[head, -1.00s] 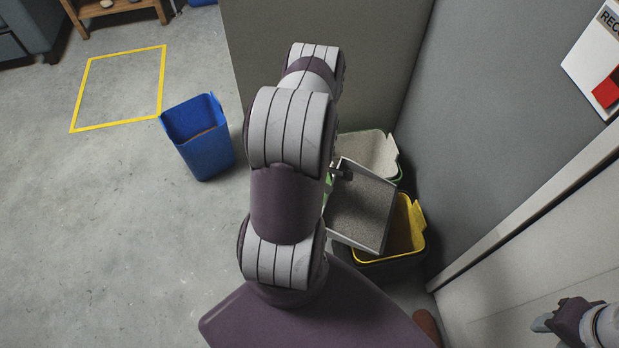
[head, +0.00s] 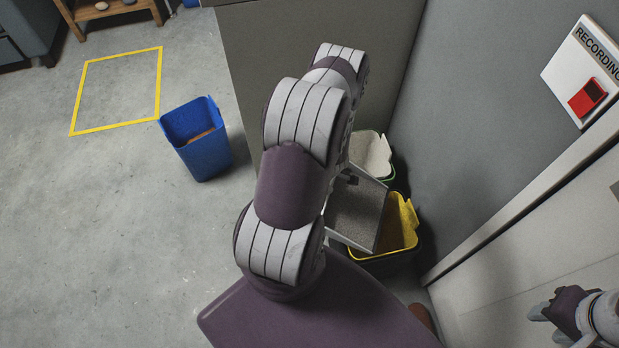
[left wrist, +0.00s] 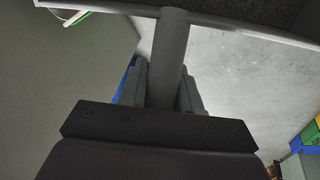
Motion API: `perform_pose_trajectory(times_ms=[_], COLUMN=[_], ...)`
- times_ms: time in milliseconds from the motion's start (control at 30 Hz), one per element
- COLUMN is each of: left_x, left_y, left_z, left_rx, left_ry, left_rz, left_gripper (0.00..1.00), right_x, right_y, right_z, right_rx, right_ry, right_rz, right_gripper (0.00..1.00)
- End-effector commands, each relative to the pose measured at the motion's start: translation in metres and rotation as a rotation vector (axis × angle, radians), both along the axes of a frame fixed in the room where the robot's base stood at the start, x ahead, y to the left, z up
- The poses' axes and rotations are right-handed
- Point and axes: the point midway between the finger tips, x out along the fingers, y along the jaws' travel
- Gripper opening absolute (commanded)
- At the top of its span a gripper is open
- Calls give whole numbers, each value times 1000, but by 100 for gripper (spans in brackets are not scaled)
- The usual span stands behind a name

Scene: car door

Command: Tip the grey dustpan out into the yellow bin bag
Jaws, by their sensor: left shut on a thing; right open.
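The grey dustpan (head: 358,214) is right of my left arm in the head view, tilted, with its right edge over the opening of the yellow bin bag (head: 411,219). The bag lines a dark bin, and its inside looks brownish. My left gripper (left wrist: 163,88) is shut on the dustpan's handle (left wrist: 171,50) in the left wrist view. My arm mostly hides that gripper in the head view. The pan's rim crosses the top of the left wrist view. I cannot tell whether anything is falling out. My right gripper (head: 541,312) is open and empty at the lower right, away from the bins.
A bin with a pale liner (head: 372,153) stands just behind the yellow one. A grey wall (head: 470,130) rises close on the right, and a grey panel (head: 300,30) stands behind. A blue bin (head: 197,140) stands left on open floor near a yellow taped square (head: 117,90).

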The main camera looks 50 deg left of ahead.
Motion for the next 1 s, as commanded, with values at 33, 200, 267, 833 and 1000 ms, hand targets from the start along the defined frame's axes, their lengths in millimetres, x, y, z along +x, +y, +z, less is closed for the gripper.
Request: perform_pose_trajectory(times_ms=[33, 200, 267, 833, 1000], left_x=[1, 3, 3, 11, 13], left_y=[-2, -6, -7, -20, -24], left_z=[5, 12, 13, 35, 42], left_rx=[6, 36, 45, 141, 170], left_ry=[4, 22, 28, 81, 96], left_rz=[-3, -2, -3, -3, -2], left_gripper=[0, 0, 0, 0, 0], right_x=[0, 0, 0, 0, 0], right_y=[0, 0, 0, 0, 0], right_z=[5, 13, 15, 34, 39], right_rx=[0, 0, 0, 0, 0], right_ry=[0, 0, 0, 0, 0], right_rz=[0, 0, 0, 0, 0], right_gripper=[43, 43, 43, 43, 43])
